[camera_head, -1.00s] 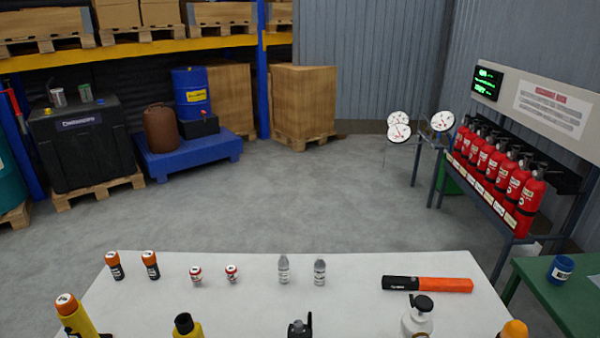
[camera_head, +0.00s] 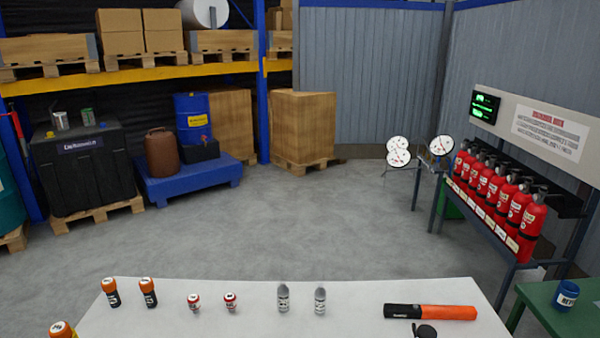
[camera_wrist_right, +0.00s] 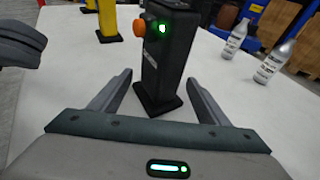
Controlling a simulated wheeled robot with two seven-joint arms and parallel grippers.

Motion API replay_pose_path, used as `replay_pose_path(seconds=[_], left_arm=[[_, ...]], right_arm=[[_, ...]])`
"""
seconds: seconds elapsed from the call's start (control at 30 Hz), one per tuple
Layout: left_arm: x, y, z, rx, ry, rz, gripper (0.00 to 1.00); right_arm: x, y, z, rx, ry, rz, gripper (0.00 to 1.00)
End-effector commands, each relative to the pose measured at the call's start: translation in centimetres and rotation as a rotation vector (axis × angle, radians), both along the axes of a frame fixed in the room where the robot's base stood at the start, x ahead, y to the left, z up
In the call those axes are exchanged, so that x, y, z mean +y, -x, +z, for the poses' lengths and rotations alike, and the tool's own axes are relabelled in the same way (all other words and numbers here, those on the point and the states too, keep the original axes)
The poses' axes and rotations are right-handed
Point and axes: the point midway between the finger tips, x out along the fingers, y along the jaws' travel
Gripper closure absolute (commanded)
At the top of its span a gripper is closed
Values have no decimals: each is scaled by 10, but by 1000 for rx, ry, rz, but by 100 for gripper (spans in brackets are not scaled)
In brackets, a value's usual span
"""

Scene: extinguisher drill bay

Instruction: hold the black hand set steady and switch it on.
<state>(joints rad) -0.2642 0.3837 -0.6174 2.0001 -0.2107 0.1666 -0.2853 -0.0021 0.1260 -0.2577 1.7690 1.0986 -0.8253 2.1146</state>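The black hand set (camera_wrist_right: 168,58) stands upright on the white table in the right wrist view. A green light (camera_wrist_right: 162,29) glows on its face, and an orange knob (camera_wrist_right: 139,28) sticks out at its left side. My right gripper (camera_wrist_right: 158,82) is open, with one finger on each side of the hand set's lower part and visible gaps. Dark grey parts, seemingly of my left gripper (camera_wrist_right: 20,48), reach in at the left edge, apart from the hand set; their opening is unclear. The head view shows neither gripper nor the hand set.
The white table (camera_head: 250,318) carries an orange-and-black stick (camera_head: 430,312), two grey bottles (camera_head: 301,300), two small red-and-white items (camera_head: 212,303) and two orange-topped black items (camera_head: 129,293). Yellow items (camera_wrist_right: 106,20) stand beyond the hand set. A green table (camera_head: 545,310) is at right.

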Motion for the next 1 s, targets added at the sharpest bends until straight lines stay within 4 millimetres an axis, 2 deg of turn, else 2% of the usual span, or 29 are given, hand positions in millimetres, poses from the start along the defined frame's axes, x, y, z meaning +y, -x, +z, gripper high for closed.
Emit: replay_pose_path(seconds=[0.27, 0.47, 1.0], left_arm=[[0, 0, 0, 0, 0, 0, 100], [0, 0, 0, 0, 0, 0, 100], [0, 0, 0, 0, 0, 0, 100]], right_arm=[[-1, 1, 0, 0, 0, 0, 30], [-11, 7, 4, -1, -1, -1, 30], [-79, 54, 29, 0, 2, 0, 30]])
